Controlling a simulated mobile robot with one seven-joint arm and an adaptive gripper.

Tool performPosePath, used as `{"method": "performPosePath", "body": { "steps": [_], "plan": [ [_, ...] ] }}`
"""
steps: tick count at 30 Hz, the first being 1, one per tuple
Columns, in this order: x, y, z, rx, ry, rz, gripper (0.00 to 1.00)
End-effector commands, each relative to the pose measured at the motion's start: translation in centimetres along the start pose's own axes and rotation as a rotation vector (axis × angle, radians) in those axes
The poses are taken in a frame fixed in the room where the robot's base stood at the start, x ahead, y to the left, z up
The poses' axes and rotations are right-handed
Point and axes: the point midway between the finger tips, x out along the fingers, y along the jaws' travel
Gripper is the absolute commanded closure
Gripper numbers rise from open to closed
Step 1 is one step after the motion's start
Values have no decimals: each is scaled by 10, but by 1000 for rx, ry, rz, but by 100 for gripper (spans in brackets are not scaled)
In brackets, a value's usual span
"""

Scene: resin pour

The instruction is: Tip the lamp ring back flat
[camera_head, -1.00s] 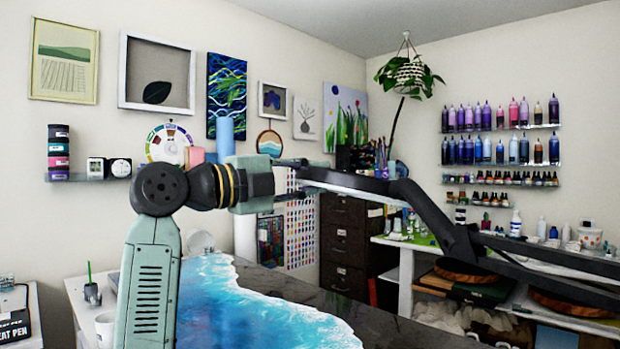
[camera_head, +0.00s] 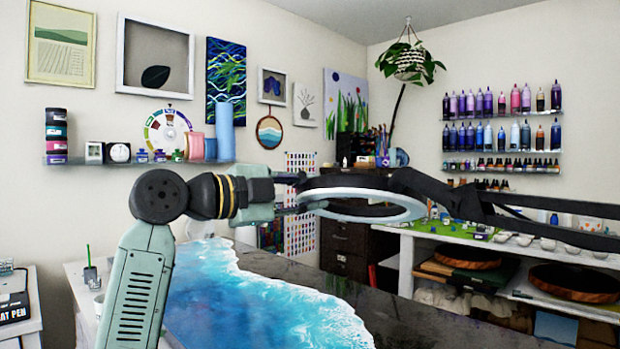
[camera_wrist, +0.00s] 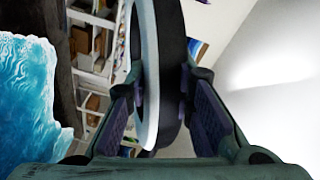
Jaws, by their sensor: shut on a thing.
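The lamp ring (camera_head: 405,210) is a black ring with a white inner face, held on a black jointed arm (camera_head: 440,195). In the head view it hangs above the table, and its opening shows as a flattened ellipse. It looks close to level with a slight tilt. My gripper (camera_head: 299,193) is shut on the ring's left edge. In the wrist view, the ring (camera_wrist: 149,75) runs between the two finger pads of my gripper (camera_wrist: 165,98). The pads hide part of its rim.
A dark table with a blue and white resin surface (camera_head: 250,295) lies below the ring. A white shelf unit (camera_head: 500,245) with cups stands at the right. A dark drawer cabinet (camera_head: 343,245) stands behind. Wall shelves hold several bottles (camera_head: 480,105).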

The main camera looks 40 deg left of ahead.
Motion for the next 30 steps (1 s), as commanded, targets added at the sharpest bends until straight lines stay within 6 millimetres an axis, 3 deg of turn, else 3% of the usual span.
{"method": "performPosePath", "body": {
  "steps": [3,12,29,30],
  "plan": [
    [0,22,7,-77,-8,21,100],
    [-1,53,10,-212,-15,59,100],
    [-1,60,10,-252,-16,70,100],
    [-1,60,10,-251,-16,70,78]
  ]
}}
